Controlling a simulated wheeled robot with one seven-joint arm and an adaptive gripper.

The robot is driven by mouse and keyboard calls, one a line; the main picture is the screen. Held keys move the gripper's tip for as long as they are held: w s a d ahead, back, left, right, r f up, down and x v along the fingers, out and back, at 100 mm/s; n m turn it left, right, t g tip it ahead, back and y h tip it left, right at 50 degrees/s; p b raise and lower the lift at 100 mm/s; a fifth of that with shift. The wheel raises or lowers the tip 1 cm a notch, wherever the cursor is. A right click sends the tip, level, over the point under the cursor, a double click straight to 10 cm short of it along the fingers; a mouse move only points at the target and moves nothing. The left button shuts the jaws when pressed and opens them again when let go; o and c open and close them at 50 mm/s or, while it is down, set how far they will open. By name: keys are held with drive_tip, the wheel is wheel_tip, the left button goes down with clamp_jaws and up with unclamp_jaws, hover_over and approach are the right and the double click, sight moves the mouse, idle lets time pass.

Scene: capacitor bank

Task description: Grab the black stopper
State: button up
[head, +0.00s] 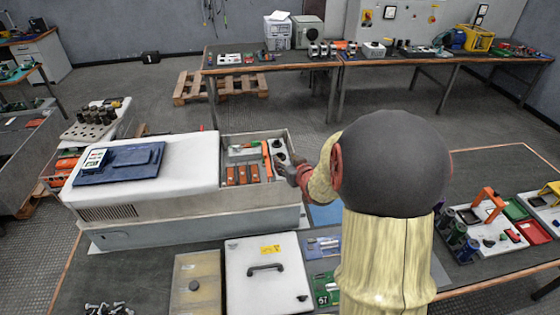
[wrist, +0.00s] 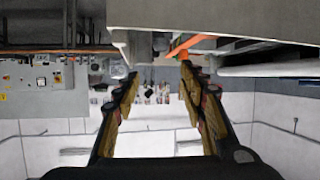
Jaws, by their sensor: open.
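My gripper (head: 287,170) is at the right end of the open bay (head: 292,138) of a white cabinet. In the wrist view its two fingers (wrist: 158,75) stand apart with nothing held between them. Small dark round parts (head: 279,158) lie in the bay close to the fingertips; I cannot tell for sure which is the black stopper. An orange strip (head: 266,160) stands just left of them and shows near the right fingertip in the wrist view (wrist: 192,46). My arm hides the area right of the bay.
A white lid (head: 150,180) with a blue panel (head: 120,163) covers the cabinet's left part. Orange blocks (head: 242,175) sit in the bay. A white case (head: 267,280) and a beige box (head: 197,285) stand in front. Trays of parts (head: 500,225) lie at the right.

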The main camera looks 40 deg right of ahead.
sight(280, 153)
drive_tip(key=shift+d+f, duration=0.9)
drive_tip(key=shift+w+d+f+t, duration=0.1)
drive_tip(key=shift+w+t, duration=0.1)
drive_tip(key=shift+t, duration=0.2)
drive_tip(key=b+x, duration=0.2)
drive_tip(key=x, duration=0.4)
drive_tip(key=shift+w, duration=0.2)
drive_tip(key=shift+w+f, duration=0.1)
drive_tip(key=shift+w, duration=0.3)
drive_tip(key=shift+c, duration=0.2)
drive_tip(key=c, duration=0.7)
